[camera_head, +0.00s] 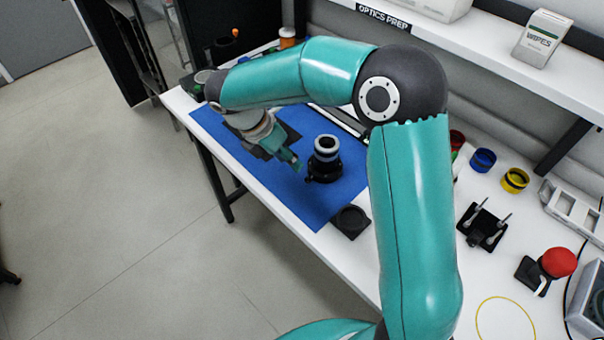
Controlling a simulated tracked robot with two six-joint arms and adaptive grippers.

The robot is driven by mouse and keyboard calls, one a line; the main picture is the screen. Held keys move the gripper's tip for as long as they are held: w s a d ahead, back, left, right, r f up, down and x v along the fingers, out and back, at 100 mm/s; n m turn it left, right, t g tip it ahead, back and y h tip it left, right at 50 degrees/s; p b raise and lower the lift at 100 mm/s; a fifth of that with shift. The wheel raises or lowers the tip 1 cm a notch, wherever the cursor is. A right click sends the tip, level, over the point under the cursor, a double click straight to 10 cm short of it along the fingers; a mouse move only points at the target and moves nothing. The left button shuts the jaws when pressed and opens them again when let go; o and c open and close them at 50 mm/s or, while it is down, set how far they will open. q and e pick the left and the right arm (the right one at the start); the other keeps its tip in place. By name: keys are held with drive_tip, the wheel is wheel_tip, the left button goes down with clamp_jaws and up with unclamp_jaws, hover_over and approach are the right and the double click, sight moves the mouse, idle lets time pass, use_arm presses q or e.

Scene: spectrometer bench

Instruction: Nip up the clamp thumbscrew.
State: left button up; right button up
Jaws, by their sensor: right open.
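A black round optical mount with a silvery ring on top (326,160) stands upright on the blue mat (318,211). A small dark knob (309,180) sticks out low on its left side and looks like the clamp thumbscrew, but it is too small to be sure. My right gripper (292,163) is over the mat just left of the mount, open and apparently empty. A narrow gap seems to separate its fingertips from the mount. My right forearm crosses above and hides part of the bench behind. My left gripper is not in view.
A black square holder (351,221) lies at the mat's front edge. To the right are a black two-post fixture (483,226), a red button (558,262), a yellow loop (505,318) and blue (483,160) and yellow (515,180) rings. A shelf (480,50) runs behind.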

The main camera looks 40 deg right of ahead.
sight(306, 178)
drive_tip(key=x, duration=0.8)
drive_tip(key=shift+s+d+f+p, duration=0.2)
drive_tip(key=shift+d+f+p, duration=0.05)
drive_tip(key=shift+d+p, duration=0.1)
clamp_jaws()
